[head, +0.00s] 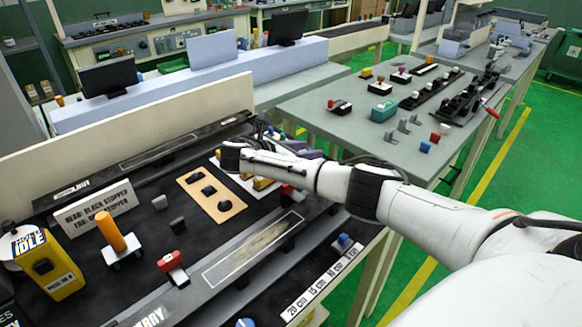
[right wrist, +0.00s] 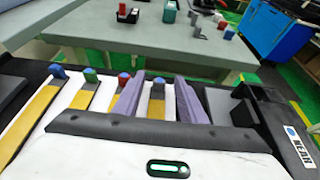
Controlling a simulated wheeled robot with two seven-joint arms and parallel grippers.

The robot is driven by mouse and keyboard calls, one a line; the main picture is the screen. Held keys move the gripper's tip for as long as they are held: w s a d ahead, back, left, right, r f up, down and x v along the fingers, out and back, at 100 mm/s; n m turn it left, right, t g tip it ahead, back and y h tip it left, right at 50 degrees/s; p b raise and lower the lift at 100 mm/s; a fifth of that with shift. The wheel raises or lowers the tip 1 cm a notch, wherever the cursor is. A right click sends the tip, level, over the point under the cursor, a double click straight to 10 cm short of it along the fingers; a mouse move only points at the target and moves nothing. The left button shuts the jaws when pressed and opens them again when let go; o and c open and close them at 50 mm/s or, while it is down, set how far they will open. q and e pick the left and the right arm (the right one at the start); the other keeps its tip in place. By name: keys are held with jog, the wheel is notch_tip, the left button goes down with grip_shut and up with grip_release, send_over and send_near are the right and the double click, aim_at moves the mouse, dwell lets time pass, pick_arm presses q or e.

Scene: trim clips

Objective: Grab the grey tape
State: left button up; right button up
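My right gripper (right wrist: 160,84) is over the dark bench, its two purple fingers spread apart. My left gripper is not in view.
The dark bench (head: 140,225) holds a tan plate with black knobs (head: 212,192), an orange cylinder on a white base (head: 112,235), a red-topped block (head: 172,265) and a yellow box (head: 48,268). A grey table (head: 350,125) with small parts stands beyond it.

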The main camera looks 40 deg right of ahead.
jog(key=shift+x, duration=1.1)
grip_shut()
